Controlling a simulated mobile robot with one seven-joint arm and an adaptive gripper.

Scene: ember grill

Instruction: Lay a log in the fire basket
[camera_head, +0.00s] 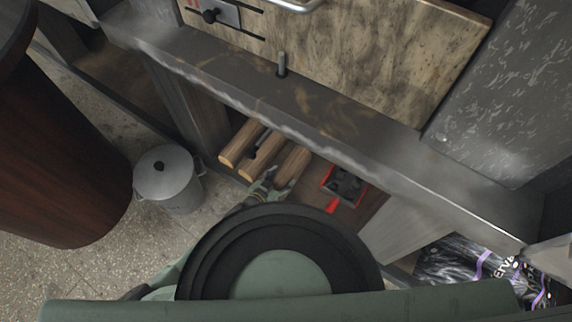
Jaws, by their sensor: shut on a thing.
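Several light brown logs lie side by side in a low opening under the stone counter: a left log (241,144), a middle log (260,156) and a right log (293,164). My gripper (274,181) is at the near end of the right log, with its fingers shut on that end. The fingertips are small in view and partly hidden by my own arm. The right log lies close beside the middle one, and I cannot tell whether it is lifted. I cannot make out a fire basket in this view.
A red pan (345,184) with dark lumps lies right of the logs. The counter ledge (300,105) overhangs the opening. A lidded metal bin (168,182) stands on the floor to the left, near a large dark wooden round body (60,160). A black bag (460,262) lies lower right.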

